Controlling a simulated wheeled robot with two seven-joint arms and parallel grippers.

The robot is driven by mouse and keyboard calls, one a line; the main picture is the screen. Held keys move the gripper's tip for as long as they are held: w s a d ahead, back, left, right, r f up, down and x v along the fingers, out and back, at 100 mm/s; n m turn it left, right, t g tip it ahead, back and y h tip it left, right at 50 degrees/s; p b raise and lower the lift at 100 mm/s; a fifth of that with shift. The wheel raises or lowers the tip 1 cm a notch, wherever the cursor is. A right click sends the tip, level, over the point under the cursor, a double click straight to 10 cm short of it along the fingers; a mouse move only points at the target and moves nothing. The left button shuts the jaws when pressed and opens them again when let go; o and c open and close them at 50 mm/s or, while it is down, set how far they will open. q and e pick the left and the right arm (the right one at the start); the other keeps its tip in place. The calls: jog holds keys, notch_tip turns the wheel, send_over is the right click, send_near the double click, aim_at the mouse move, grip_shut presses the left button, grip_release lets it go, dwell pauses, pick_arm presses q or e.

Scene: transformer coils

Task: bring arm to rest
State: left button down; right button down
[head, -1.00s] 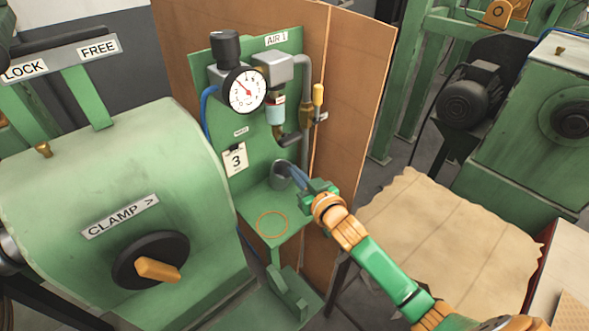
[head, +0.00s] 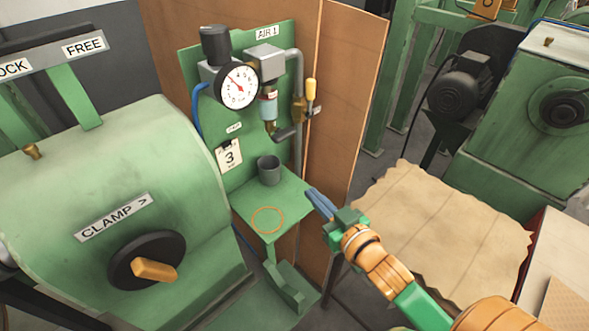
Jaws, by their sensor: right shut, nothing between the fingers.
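My right gripper (head: 319,203) is in the head view, right of the small green shelf (head: 289,191) of the air panel. Its blue fingers are together with nothing between them, pointing up and left. The orange and green arm comes in from the lower right. My left gripper is not in view.
The green panel carries a pressure gauge (head: 239,87), pipes and a yellow-handled valve (head: 310,90). A green machine with a clamp knob (head: 148,262) fills the left. Brown paper (head: 450,220) covers a surface at the right.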

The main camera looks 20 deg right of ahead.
jog(key=s+a+f+n+g+h, duration=0.1)
jog(key=s+a+f+g, duration=0.3)
jog(key=s+f+g, duration=1.1)
jog(key=s+f+t, duration=0.1)
jog(key=s+f, duration=0.1)
jog(key=f, duration=0.7)
jog(key=s+f, duration=0.3)
jog(key=f, duration=0.5)
jog(key=s+d+f+g, duration=0.1)
jog(key=s+d+f, duration=0.1)
jog(key=s+f, duration=0.7)
jog(key=shift+s+f, duration=0.35)
jog(key=shift+s, duration=0.9)
